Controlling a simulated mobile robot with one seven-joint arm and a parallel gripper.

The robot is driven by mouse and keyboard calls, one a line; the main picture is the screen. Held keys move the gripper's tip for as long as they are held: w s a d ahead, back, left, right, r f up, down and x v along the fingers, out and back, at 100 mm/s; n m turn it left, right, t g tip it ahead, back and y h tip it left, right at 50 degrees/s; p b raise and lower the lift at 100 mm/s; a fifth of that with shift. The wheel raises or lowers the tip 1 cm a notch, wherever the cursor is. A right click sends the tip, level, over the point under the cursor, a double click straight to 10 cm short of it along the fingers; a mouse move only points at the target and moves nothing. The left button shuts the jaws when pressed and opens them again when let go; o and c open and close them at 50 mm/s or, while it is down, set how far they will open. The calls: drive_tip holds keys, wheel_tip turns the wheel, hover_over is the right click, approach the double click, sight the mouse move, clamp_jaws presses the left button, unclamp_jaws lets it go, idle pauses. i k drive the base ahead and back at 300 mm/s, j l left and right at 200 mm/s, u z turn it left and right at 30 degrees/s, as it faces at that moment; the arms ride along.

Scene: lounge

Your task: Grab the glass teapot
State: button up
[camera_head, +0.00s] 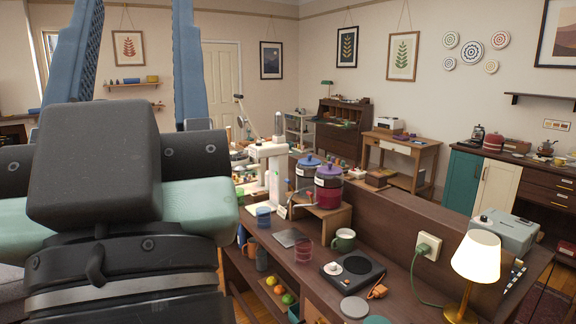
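My gripper (137,45) fills the left of the view, with its two blue fingers pointing up and standing wide apart. Only the room's far wall shows between them, and the fingertips run out at the top edge. I cannot make out a glass teapot for certain. A small dark, partly clear vessel (478,133) stands on the far right cabinet, too small to identify. A small pot-like thing (546,148) stands farther right on the same top. My gripper is far from both. My arm hides much of the left side.
Lidded jars (328,187) stand on a raised shelf. A desk (401,148) stands behind.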

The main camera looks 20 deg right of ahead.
sight(542, 149)
drive_tip(key=i+l+z, duration=0.2)
drive_tip(key=l+z, duration=0.3)
drive_tip(key=l, duration=0.25)
drive_tip(key=i+l+z, duration=0.45)
drive_tip(key=l, duration=0.2)
drive_tip(key=i+l+z, duration=0.35)
drive_tip(key=l+z, duration=0.15)
drive_tip(key=i+l+z, duration=0.5)
drive_tip(key=i+z, duration=0.45)
drive_tip(key=i, duration=0.8)
drive_tip(key=i+l+u, duration=0.15)
drive_tip(key=i, duration=0.7)
drive_tip(key=i+j+u, duration=0.15)
drive_tip(key=i, duration=0.7)
drive_tip(key=i+j+u, duration=0.2)
drive_tip(key=i, duration=0.65)
drive_tip(key=i+j+z, duration=0.2)
drive_tip(key=i+j, duration=0.15)
drive_tip(key=i+j+z, duration=0.2)
drive_tip(key=j, duration=0.3)
drive_tip(key=i+j+z, duration=0.2)
drive_tip(key=i+j, duration=0.15)
drive_tip(key=j, duration=0.15)
